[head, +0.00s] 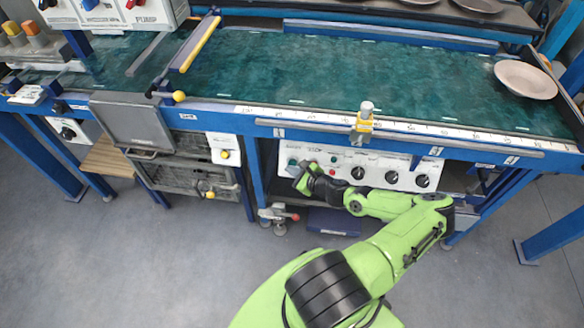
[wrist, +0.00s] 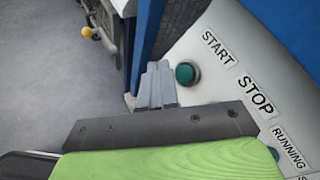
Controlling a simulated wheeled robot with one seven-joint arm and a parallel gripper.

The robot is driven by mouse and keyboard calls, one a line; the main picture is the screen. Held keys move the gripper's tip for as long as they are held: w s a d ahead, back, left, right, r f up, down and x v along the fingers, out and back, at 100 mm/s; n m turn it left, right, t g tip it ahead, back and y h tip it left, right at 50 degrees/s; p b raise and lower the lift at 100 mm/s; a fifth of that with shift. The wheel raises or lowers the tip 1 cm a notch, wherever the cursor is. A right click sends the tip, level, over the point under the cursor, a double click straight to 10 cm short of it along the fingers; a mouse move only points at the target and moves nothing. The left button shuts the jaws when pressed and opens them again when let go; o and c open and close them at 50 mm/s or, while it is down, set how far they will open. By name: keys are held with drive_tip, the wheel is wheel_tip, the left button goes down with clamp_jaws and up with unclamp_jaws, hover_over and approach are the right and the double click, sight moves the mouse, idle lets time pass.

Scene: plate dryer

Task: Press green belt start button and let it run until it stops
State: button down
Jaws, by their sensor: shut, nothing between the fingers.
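The green start button (wrist: 187,73) sits on a white control panel in the wrist view, beside a START label (wrist: 217,48). My gripper (wrist: 158,75) is shut and empty. Its fingertips show just left of the button in the picture; I cannot tell whether they touch it. In the head view my gripper (head: 299,174) is at the left end of the control panel (head: 385,168), below the belt's front edge. The dark green belt (head: 330,75) runs across the table above. A STOP label (wrist: 255,96) and a RUNNING label (wrist: 290,147) show further along the panel.
A pale plate (head: 525,80) lies at the belt's right end. A grey box (head: 132,122) hangs left of the panel. Blue legs flank the panel, and the grey floor (head: 130,270) in front is clear.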

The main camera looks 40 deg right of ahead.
sight(292, 163)
drive_tip(key=shift+w+d+f+b, duration=0.3)
drive_tip(key=shift+w+d+f, duration=0.3)
drive_tip(key=shift+d, duration=0.2)
idle(1.4)
drive_tip(key=shift+w+d+f, duration=0.15)
drive_tip(key=shift+w+d, duration=0.1)
